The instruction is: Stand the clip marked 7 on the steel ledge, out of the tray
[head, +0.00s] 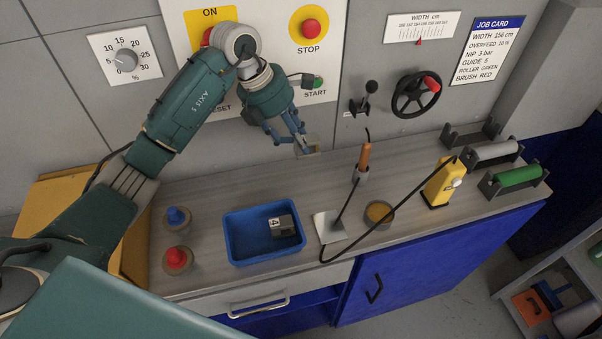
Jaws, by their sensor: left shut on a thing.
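My left gripper (297,138) reaches down from the upper left. It is shut on a small grey-beige clip (308,149), held near the back wall; no number can be read on it. I cannot tell whether it touches the surface below. Another grey clip (281,225) with a pale label lies in the blue tray (237,250), at its right side; its number is too small to read surely. The grey streaked bench top (215,190) runs under all this; I cannot pick out a separate steel ledge. My right gripper is not in view.
A soldering-iron-like tool (363,158) with a cable, a round brown-topped tin (380,212) and a yellow device (439,186) stand right of the tray. Blue (177,218) and red (177,257) knobbed pieces stand left. Rollers (517,176) sit at the far right.

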